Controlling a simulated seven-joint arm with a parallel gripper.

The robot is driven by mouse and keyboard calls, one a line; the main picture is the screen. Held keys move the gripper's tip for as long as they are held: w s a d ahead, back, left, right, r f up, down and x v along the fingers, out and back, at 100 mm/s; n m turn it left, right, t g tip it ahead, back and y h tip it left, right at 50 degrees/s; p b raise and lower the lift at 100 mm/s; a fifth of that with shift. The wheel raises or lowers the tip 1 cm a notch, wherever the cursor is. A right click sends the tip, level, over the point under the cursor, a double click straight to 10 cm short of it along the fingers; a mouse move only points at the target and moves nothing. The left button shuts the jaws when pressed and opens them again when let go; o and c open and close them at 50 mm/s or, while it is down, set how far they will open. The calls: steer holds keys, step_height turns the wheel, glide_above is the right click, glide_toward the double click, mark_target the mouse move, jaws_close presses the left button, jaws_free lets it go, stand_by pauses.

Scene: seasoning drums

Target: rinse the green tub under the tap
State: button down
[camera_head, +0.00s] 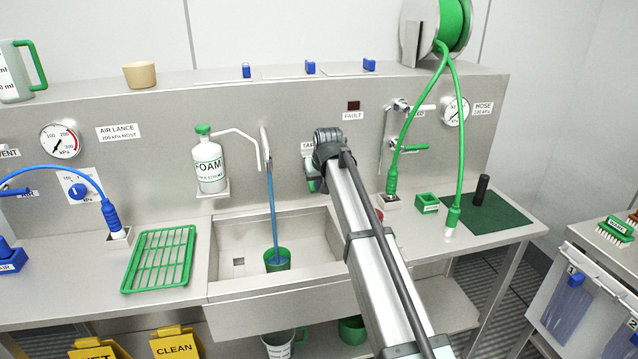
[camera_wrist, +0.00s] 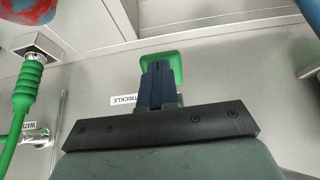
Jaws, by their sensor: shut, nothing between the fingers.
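The green tub (camera_head: 277,264) stands upright in the sink (camera_head: 228,240), under the tap spout (camera_head: 265,145). A blue stream (camera_head: 271,205) runs from the spout down into the tub. My gripper (camera_wrist: 159,72) is shut with nothing between its fingers. In the wrist view its fingertips are at a green paddle (camera_wrist: 175,62) on the wall panel, beside a label reading TRICKLE (camera_wrist: 124,100). They overlap the paddle; I cannot tell whether they touch it. In the head view the paddle (camera_head: 312,184) is partly hidden by my wrist, and the fingertips are hidden.
A green rack (camera_head: 160,260) lies left of the sink. A FOAM bottle (camera_head: 208,165) stands on a bracket left of the spout. A green hose (camera_head: 455,130) hangs at the right, near a small green box (camera_head: 427,203) and a dark green mat (camera_head: 490,215).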

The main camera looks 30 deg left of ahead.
steer(key=s+d+v, duration=0.1)
steer(key=v, duration=1.2)
steer(key=shift+s, duration=0.15)
steer(key=shift+d+f, duration=0.1)
steer(key=shift+d, duration=0.05)
steer(key=s+d+f+m+g+h, duration=0.1)
steer(key=s+d+f+m+g, duration=0.15)
steer(key=d+f, duration=1.15)
steer(key=s+d+f+m+g+h, duration=0.1)
steer(key=s+d+f+m, duration=0.25)
steer(key=d+f, duration=1.15)
steer(key=s+d+f+m+g+h, duration=0.2)
steer(key=d+f, duration=0.6)
steer(key=f, duration=1.2)
steer(key=s+d+f+g, duration=0.3)
steer(key=s+d+f, duration=1.1)
steer(key=s, duration=0.1)
steer(key=s+d+f+g, duration=0.1)
steer(key=s+d+f, duration=0.2)
steer(key=s, duration=0.6)
steer(key=s+d+f+m+g, duration=0.1)
steer(key=s+d+f, duration=0.3)
steer(key=s, duration=0.5)
steer(key=shift+s+f, duration=0.3)
steer(key=shift+s, duration=0.1)
